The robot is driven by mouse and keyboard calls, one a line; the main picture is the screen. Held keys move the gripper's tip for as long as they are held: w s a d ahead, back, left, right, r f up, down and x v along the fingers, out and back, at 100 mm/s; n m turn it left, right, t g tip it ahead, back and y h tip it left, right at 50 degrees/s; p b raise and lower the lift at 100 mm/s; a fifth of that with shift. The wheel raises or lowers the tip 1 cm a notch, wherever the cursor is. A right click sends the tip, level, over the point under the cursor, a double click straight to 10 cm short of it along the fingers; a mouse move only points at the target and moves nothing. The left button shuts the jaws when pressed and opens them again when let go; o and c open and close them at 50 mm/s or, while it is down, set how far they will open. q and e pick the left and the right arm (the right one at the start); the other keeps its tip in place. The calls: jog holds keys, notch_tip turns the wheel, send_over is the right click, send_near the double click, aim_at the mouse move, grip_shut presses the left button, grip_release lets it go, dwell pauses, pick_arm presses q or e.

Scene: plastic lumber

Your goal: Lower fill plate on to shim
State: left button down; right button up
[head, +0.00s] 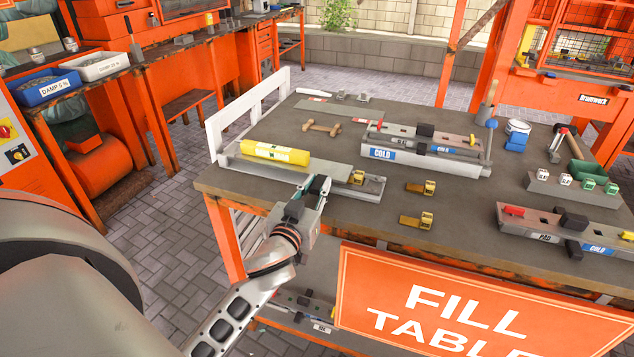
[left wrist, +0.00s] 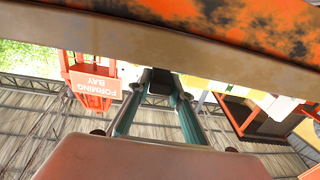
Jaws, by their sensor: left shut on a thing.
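A long grey plate (head: 240,160), which I take as the fill plate, lies over a grey tray-like base (head: 372,190) at the left of the table, with a yellow labelled bar (head: 275,153) on top. A small brass-yellow piece, likely the shim (head: 357,177), sits at the plate's right end. Whether the plate touches it cannot be told. My left gripper (head: 318,186) is at the plate's front edge, shut on it, near its right end. In the left wrist view the fingertips (left wrist: 160,88) close around a dark block under a brownish surface. My right gripper is not in view.
Two loose brass pieces (head: 421,187) (head: 415,220) lie right of the base. A COLD-labelled fixture (head: 430,160) stands behind, and another fixture (head: 565,225) at the right. A white rail (head: 245,110) edges the table's left side. The table's front middle is clear.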

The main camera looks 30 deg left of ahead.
pick_arm(q)
jog(key=c, duration=1.8)
grip_release()
jog(key=shift+s, duration=0.1)
jog(key=v, duration=1.1)
jog(key=shift+s, duration=0.4)
